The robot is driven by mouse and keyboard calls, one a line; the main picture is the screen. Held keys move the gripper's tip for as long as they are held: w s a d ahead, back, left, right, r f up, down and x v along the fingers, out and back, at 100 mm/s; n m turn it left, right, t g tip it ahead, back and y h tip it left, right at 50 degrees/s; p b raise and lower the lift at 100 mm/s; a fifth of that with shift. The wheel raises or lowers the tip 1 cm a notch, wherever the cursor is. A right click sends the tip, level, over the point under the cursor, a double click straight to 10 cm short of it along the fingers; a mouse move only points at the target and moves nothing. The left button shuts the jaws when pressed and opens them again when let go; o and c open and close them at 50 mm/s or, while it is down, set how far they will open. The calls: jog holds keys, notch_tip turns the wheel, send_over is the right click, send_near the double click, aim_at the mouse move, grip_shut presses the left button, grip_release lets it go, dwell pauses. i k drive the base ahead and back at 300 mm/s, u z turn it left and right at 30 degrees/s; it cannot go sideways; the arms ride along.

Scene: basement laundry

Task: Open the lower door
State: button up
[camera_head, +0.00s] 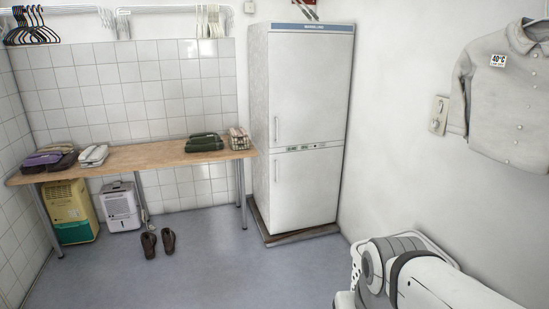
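A tall white fridge (309,100) stands in the back corner, with an upper door (315,85) and a lower door (307,190). Both doors look closed. The lower door has a slim vertical handle (276,171) near its left edge, and the upper door has a similar one (277,129). My arm (410,275) shows at the bottom right, well apart from the fridge. My gripper is out of view.
A wooden table (150,156) with folded clothes stands left of the fridge. Brown slippers (158,242) lie on the floor before it. A white basket (440,250) is by my arm at the right wall. The blue-grey floor (220,275) before the fridge is clear.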

aim_at(304, 184)
jog(key=u, duration=0.05)
jog(key=i, duration=1.65)
jog(key=u, duration=0.3)
jog(key=i, duration=2.15)
jog(key=u, duration=0.15)
